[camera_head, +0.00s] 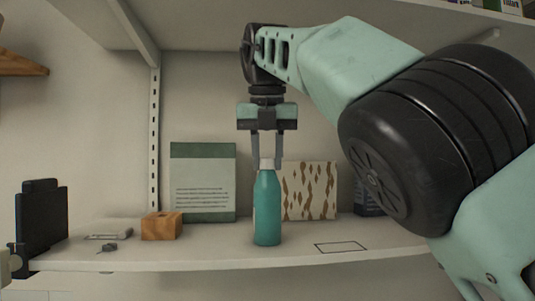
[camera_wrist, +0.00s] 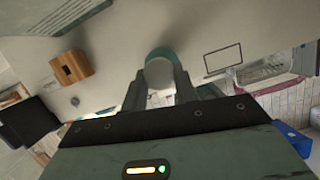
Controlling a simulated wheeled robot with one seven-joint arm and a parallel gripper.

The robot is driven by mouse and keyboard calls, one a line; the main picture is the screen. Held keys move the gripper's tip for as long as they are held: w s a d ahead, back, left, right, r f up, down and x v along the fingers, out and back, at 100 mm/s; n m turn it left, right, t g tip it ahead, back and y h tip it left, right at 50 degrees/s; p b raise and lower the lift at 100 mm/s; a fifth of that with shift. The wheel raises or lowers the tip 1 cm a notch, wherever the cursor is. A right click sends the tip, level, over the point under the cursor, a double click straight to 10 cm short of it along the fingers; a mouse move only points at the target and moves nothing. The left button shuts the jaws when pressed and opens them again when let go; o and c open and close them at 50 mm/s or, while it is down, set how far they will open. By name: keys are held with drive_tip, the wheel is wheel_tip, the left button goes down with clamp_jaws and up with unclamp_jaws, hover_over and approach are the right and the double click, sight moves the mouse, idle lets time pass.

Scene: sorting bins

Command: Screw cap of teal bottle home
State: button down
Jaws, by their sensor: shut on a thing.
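The teal bottle (camera_head: 267,208) stands upright on the shelf in the head view. Its pale cap (camera_head: 266,163) sits on top of the neck. My gripper (camera_head: 267,157) points straight down over the bottle, with its two fingers shut on the cap, one on each side. In the wrist view the round cap (camera_wrist: 159,73) lies between the fingertips of my gripper (camera_wrist: 160,88), and a teal part of the bottle (camera_wrist: 163,53) shows just beyond it. Whether the cap is fully seated on the neck cannot be told.
A wooden block (camera_head: 161,226) stands on the shelf (camera_head: 200,256) to the left, with small grey items beside it. A green-and-white book (camera_head: 203,182) and a patterned card (camera_head: 310,191) stand behind the bottle. A black outlined rectangle (camera_head: 341,247) marks bare shelf to the right.

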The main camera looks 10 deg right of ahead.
drive_tip(key=shift+a+f+m+h+p, duration=0.15)
drive_tip(key=shift+m+h+p, duration=0.35)
drive_tip(key=shift+m, duration=0.7)
drive_tip(key=shift+f+m, duration=0.15)
drive_tip(key=shift+m, duration=0.25)
drive_tip(key=shift+w+a+r+m+g+p, duration=0.1)
drive_tip(key=shift+r+m+g+p, duration=0.2)
drive_tip(key=shift+m+p, duration=0.6)
drive_tip(key=shift+m+h+p, duration=0.4)
drive_tip(key=shift+m+p, duration=0.2)
drive_tip(key=shift+p, duration=0.05)
drive_tip(key=shift+a+f+m+g, duration=0.1)
drive_tip(key=shift+f+m+g, duration=0.25)
drive_tip(key=shift+m, duration=0.45)
